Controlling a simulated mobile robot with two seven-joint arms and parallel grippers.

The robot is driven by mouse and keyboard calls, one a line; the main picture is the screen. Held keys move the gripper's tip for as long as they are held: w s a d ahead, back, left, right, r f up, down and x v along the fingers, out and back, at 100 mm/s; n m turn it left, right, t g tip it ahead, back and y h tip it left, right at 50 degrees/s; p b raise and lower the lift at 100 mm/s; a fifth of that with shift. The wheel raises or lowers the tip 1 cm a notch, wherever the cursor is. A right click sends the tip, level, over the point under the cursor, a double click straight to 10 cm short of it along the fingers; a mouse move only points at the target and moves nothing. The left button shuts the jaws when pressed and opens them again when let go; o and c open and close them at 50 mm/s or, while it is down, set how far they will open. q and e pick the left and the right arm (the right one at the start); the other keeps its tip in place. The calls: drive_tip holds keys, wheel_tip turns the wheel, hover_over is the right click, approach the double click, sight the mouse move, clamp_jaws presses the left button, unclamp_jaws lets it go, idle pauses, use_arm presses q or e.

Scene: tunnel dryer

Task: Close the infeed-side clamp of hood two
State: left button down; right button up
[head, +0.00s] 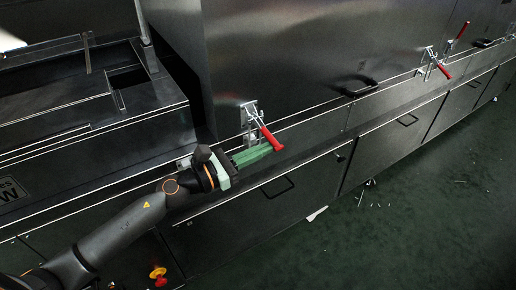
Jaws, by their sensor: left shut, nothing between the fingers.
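A toggle clamp (250,117) with a red handle (268,138) is fixed at the lower left of the large grey hood panel (300,60). Its handle slants down to the right, with its tip out over the ledge. My left gripper (262,152), with green fingers, is shut and empty just below the handle. The fingertips overlap the handle's lower part in the picture; I cannot tell whether they touch it. A second clamp (427,62) with a red handle (443,71) sits farther right along the hood's lower edge, also slanting down-right. My right gripper is not in view.
Another red handle (461,31) points up at the far right. A dark hood handle (361,87) stands out between the clamps. Lower cabinets carry pull handles (277,187). A red and yellow button (158,274) is below my left arm. The green floor (400,210) has scattered light scraps.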

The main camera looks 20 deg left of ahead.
use_arm(q)
wheel_tip(320, 180, up, 2)
drive_tip(key=n+p, duration=0.2)
drive_tip(key=shift+s+d+r+p, duration=0.1)
drive_tip(key=shift+d+p, duration=0.05)
drive_tip(key=shift+p, duration=0.25)
wheel_tip(320, 180, up, 10)
drive_tip(key=n+y+p, duration=0.1)
drive_tip(key=n+p, duration=1.4)
hover_over(262, 127)
drive_tip(key=s+a, duration=0.2)
drive_tip(key=shift+w+a, duration=0.3)
drive_tip(key=shift+a, duration=0.05)
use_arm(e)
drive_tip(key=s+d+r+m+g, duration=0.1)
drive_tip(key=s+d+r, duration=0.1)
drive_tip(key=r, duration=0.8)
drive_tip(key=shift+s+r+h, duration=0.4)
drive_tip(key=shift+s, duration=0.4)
use_arm(q)
drive_tip(key=shift+a, duration=0.1)
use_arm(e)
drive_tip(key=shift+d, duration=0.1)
